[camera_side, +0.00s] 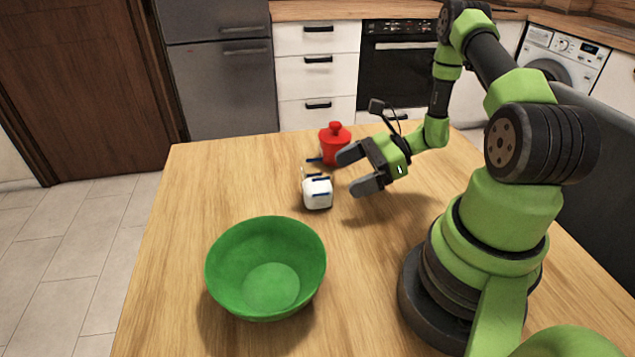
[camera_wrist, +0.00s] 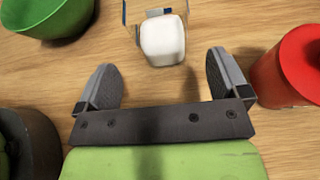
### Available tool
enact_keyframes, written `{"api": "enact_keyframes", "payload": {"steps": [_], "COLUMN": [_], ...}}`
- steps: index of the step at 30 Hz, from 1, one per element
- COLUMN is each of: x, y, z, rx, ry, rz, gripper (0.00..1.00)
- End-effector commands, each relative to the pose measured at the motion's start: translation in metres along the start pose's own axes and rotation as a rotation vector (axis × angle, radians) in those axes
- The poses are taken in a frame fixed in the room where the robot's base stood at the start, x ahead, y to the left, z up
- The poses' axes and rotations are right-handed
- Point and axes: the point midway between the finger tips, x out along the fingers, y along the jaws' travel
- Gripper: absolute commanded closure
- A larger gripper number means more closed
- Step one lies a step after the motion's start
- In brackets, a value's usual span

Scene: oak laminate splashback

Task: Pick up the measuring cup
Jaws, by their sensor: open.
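The measuring cup (camera_side: 320,179) looks clear, with dark blue marks, and stands on the table left of my gripper (camera_side: 358,170). A white rounded block (camera_side: 318,194) shows at the same spot; I cannot tell whether it is separate from the cup. In the wrist view the cup (camera_wrist: 153,12) is cut off at the top edge, and the white block (camera_wrist: 164,42) lies nearer, just ahead of the gap between the fingers of my gripper (camera_wrist: 160,64). My gripper is open, with nothing between its fingers.
A red lidded container (camera_side: 334,146) stands close behind the cup and gripper; it is also at the right in the wrist view (camera_wrist: 292,68). A green bowl (camera_side: 230,262) stands at the front left. The wooden table (camera_side: 200,185) is clear at the left.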

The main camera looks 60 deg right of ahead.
Motion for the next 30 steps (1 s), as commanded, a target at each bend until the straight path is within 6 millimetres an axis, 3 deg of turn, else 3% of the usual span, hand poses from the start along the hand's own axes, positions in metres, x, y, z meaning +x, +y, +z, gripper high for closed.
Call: {"api": "enact_keyframes", "payload": {"steps": [12,21,28,30], "x": [0.051,0.056,0.056,0.056], "y": [-0.002,-0.002,-0.002,-0.002], "z": [0.0,0.0,0.0,0.0], "rx": [0.001,0.001,0.001,0.001], "ry": [0.0,0.001,0.001,0.001], "rz": [0.005,0.001,0.001,0.001], "gripper": [0.06,0.06,0.59,0.64]}}
